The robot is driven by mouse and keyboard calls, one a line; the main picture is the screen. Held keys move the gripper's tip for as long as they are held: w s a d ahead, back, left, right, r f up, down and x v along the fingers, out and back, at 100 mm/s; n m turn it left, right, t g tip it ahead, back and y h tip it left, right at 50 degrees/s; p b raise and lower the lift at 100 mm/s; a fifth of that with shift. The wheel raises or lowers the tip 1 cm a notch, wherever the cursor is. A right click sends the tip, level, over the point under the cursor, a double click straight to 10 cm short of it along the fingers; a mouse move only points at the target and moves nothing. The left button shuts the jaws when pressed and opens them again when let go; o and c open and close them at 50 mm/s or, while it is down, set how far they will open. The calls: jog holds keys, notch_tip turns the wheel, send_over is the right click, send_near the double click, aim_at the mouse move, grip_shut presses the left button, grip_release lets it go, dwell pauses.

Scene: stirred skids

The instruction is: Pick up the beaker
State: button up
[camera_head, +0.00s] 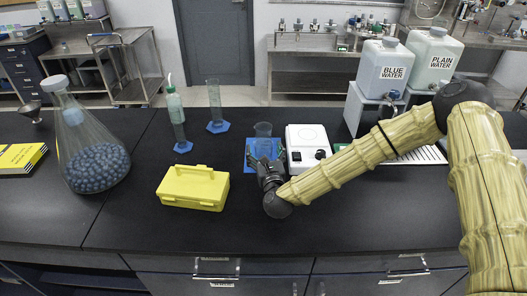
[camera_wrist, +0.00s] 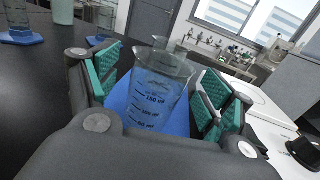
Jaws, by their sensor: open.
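The beaker (camera_head: 263,142) is clear glass with dark volume marks. It stands upright at the bench's middle, on or over a blue mat (camera_head: 250,160). In the wrist view the beaker (camera_wrist: 157,95) sits between the two green-padded fingers of my gripper (camera_wrist: 160,95), with a visible gap on the right side. My gripper (camera_head: 268,165) is open and reaches toward the beaker from the front in the head view. The beaker's lower part is hidden by my gripper in both views.
A white hotplate (camera_head: 307,140) stands close right of the beaker. A yellow box (camera_head: 194,187) is at the left. The bench front is clear.

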jog(key=shift+w+a+f, duration=0.1)
jog(key=shift+w, duration=0.7)
jog(key=c, duration=1.1)
jog(key=shift+r, duration=0.2)
